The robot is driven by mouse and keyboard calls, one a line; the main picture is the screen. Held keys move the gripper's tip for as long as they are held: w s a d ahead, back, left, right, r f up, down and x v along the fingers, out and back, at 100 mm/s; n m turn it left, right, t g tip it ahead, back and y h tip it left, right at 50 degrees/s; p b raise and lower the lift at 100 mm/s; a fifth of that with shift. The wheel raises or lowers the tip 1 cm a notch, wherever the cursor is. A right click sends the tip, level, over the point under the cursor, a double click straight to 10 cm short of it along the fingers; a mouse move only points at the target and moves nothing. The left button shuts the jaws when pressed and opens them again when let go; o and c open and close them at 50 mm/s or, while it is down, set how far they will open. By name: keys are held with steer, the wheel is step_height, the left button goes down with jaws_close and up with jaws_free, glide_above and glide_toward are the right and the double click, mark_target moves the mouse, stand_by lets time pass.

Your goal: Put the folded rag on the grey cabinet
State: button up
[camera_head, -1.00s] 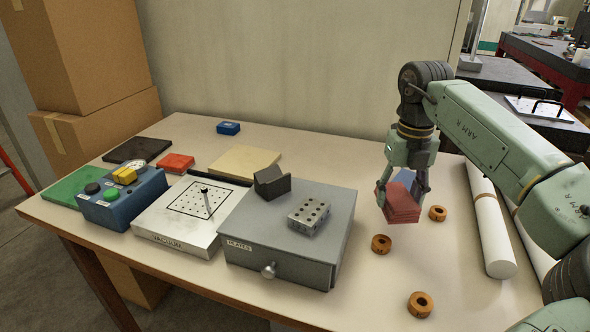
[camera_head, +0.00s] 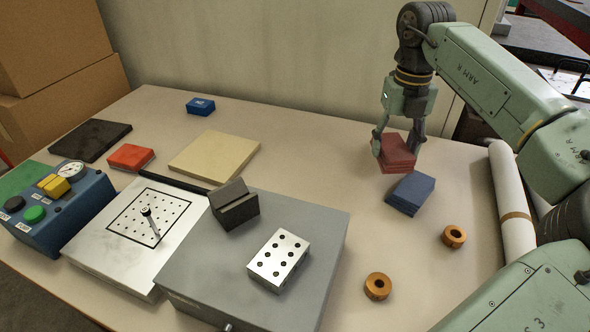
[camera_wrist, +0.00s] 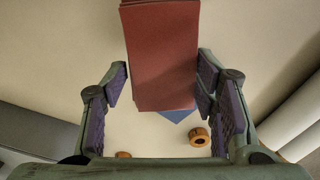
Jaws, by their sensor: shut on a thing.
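The folded rag, a layered dull-red cloth (camera_head: 396,153), is in my gripper (camera_head: 399,145). The gripper is shut on it from both sides. In the wrist view the rag (camera_wrist: 162,55) stands between the padded fingers (camera_wrist: 162,88). It appears to be held above the table, behind a blue folded piece (camera_head: 410,194). The grey cabinet (camera_head: 318,225) stands left of and nearer than the gripper. A dark notched block (camera_head: 235,208) and a silver block with holes (camera_head: 279,261) sit on its top. Bare top shows behind and right of the silver block.
Two orange rings (camera_head: 377,286) (camera_head: 454,236) lie right of the cabinet. A white roll (camera_head: 511,200) lies at the right. The vacuum plate (camera_head: 120,240) with its upright lever is left of the cabinet. A beige board (camera_head: 214,157) lies behind it. The table between rag and cabinet is clear.

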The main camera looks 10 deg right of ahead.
steer(key=b, duration=0.3)
glide_above(323, 175)
steer(key=d, duration=0.1)
steer(key=shift+s+f, duration=0.2)
steer(key=shift+f, duration=0.45)
steer(key=f+b, duration=0.1)
steer(key=f, duration=0.1)
steer(key=a+f+b, duration=0.1)
steer(key=f, duration=0.1)
steer(key=shift+w+b, duration=0.15)
steer(key=shift+b, duration=0.2)
steer(key=shift+r, duration=0.2)
steer(key=shift+f, duration=0.1)
steer(key=o, duration=0.7)
steer(key=shift+f, duration=0.1)
steer(key=o, duration=0.5)
steer(key=shift+c, duration=0.2)
